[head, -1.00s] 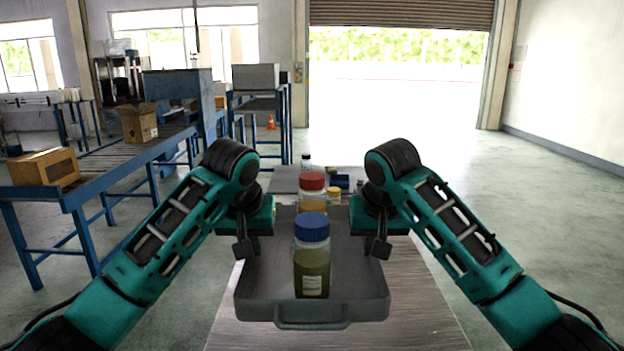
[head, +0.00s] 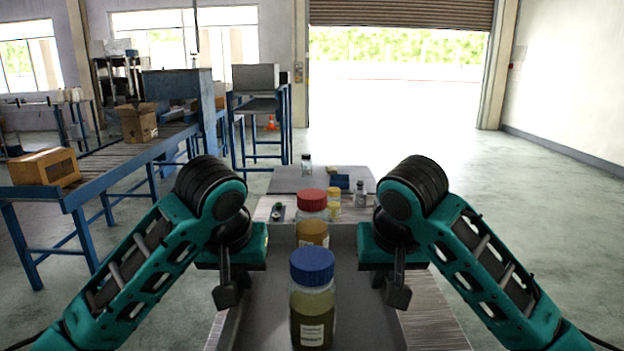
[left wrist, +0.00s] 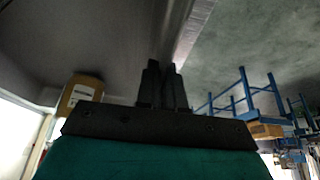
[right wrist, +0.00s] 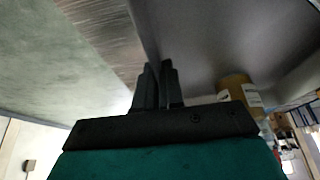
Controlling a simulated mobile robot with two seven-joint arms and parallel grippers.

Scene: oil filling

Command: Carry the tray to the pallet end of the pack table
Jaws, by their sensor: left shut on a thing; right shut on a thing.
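The grey tray (head: 365,315) is in front of me in the head view; its near end is out of frame. In it stand an upright blue-capped bottle of dark liquid (head: 313,305) and, behind it, an upright red-capped bottle of amber liquid (head: 313,220). My left gripper (head: 228,290) is shut on the tray's left side wall, its fingers also showing in the left wrist view (left wrist: 162,85). My right gripper (head: 397,290) is shut on the right side wall, also in the right wrist view (right wrist: 157,85). I cannot tell the gap under the tray.
The pack table (head: 440,320) runs below and beyond the tray. A roller conveyor (head: 110,155) with cartons stands left. Floor at right is clear.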

